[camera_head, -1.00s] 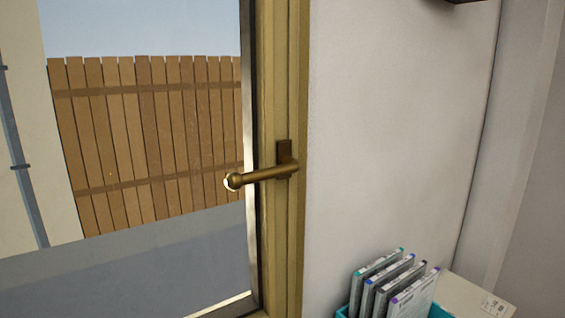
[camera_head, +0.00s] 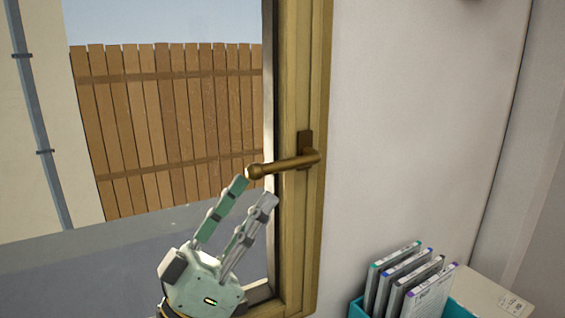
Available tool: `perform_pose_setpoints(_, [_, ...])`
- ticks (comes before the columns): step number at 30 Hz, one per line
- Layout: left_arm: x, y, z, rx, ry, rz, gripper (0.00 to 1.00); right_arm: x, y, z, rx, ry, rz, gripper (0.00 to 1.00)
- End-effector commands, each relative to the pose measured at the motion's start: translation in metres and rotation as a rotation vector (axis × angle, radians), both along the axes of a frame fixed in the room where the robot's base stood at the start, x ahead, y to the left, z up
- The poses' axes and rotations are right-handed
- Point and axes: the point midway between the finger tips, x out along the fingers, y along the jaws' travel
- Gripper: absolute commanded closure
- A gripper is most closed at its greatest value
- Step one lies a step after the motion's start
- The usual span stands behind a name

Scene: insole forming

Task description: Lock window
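The window (camera_head: 165,210) has a tan frame (camera_head: 303,90) with a brass handle (camera_head: 285,166) on it. The handle sticks out roughly level to the left, tilted slightly down at its knob end. My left gripper (camera_head: 255,190) is in front of the glass, below the handle's knob. Its fingers point up and to the right. The green fingertip is close under the knob; I cannot tell whether it touches. The fingers are a little apart, with nothing seen between them. My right gripper is not in view.
A teal box (camera_head: 357,307) holding several upright cases (camera_head: 405,280) stands at the lower right. A pale box (camera_head: 490,292) is beside it. The white wall (camera_head: 415,120) right of the frame is bare. A wooden fence (camera_head: 165,130) shows outside.

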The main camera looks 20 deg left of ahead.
Motion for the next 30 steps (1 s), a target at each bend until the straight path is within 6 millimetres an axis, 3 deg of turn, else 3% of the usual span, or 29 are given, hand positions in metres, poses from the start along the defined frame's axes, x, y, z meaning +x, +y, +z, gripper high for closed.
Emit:
perform_pose_setpoints(13, [0.039, -0.019, 0.047, -0.004, -0.002, -0.001, 0.68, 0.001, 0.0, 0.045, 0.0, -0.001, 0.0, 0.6])
perform_pose_setpoints(27, [0.049, -0.025, 0.053, -0.001, 0.0, -0.001, 0.68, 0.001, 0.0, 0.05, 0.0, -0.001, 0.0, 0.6])
perform_pose_setpoints(30, [0.049, -0.025, 0.052, 0.0, 0.001, 0.001, 0.75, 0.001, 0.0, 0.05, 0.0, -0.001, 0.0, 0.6])
